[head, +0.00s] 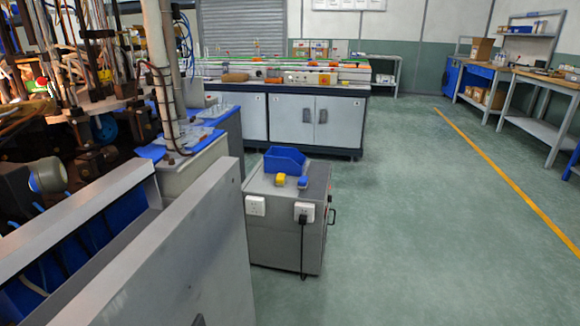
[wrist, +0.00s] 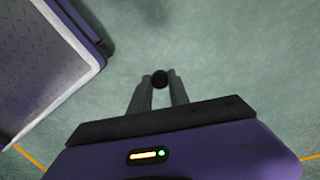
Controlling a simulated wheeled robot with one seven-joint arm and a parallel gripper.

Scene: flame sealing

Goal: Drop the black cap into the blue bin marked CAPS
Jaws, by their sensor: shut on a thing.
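A blue bin (head: 285,160) sits on top of a low grey cabinet (head: 261,184) in the head view. It is open at the top; no marking on it is readable. My gripper and the cap do not show in the head view.
A yellow block (head: 280,179) and a small blue item (head: 303,182) sit in front of the bin. A grey metal panel (head: 170,265) fills the near left. A textured plate (wrist: 40,70) lies left in the wrist view. Floor (head: 430,220) to the right is clear.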

